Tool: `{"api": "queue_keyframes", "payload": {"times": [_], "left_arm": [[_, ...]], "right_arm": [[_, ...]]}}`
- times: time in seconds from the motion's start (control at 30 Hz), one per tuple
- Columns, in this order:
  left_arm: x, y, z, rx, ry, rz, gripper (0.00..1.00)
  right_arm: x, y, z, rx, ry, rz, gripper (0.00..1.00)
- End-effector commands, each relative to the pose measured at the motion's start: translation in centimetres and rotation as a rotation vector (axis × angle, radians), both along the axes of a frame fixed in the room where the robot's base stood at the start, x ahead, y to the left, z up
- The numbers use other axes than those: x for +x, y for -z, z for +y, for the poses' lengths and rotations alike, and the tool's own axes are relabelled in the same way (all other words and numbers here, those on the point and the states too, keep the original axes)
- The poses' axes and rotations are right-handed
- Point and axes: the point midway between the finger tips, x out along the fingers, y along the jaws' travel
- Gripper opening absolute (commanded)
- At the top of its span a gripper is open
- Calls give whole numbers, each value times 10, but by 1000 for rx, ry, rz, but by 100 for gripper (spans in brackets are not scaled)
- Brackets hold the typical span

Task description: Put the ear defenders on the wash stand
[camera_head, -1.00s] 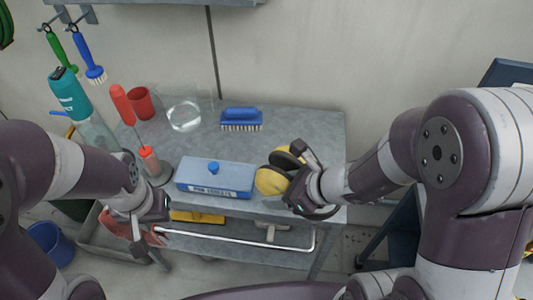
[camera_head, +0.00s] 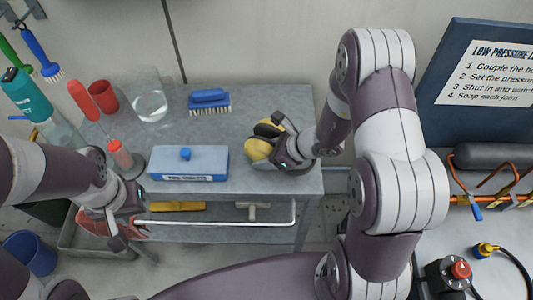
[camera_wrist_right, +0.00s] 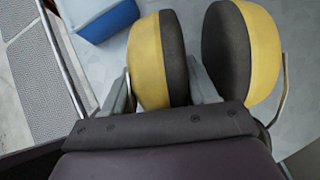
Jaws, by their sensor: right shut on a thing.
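The yellow-and-black ear defenders (camera_head: 259,148) are at the right end of a grey metal stand (camera_head: 290,100), which looks like the wash stand. My right gripper (camera_head: 274,143) is shut on one ear cup. The right wrist view shows this cup (camera_wrist_right: 150,60) between the fingers (camera_wrist_right: 160,85), with one finger between the two cups. The other cup (camera_wrist_right: 240,55) is free. I cannot tell whether the ear defenders touch the stand top. My left gripper (camera_head: 115,222) hangs at the stand's front left; its jaw opening is unclear.
A blue-lidded box (camera_head: 188,163) stands left of the ear defenders. A blue brush (camera_head: 209,100), glass bowl (camera_head: 151,105), red cup (camera_head: 103,97) and bottles stand behind and left. A white rail (camera_head: 220,222) runs along the front. A bench with a gas cylinder (camera_head: 490,155) is at right.

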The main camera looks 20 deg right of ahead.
Motion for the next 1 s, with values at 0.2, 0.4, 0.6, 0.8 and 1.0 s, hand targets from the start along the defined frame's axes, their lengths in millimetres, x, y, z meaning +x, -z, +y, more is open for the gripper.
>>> {"api": "queue_keyframes", "payload": {"times": [0.2,0.4,0.6,0.8,1.0], "left_arm": [[0,4,0,0,0,0,34],[0,4,0,0,0,0,34],[0,-2,0,0,0,0,34],[0,-6,0,0,0,0,34],[0,-13,0,0,0,0,34]], "right_arm": [[0,3,0,0,0,0,83],[0,3,0,0,0,0,83],[-1,-5,-3,0,2,-1,83],[-17,-33,-25,-1,4,-3,83],[-36,-64,-49,-1,4,-3,83]]}}
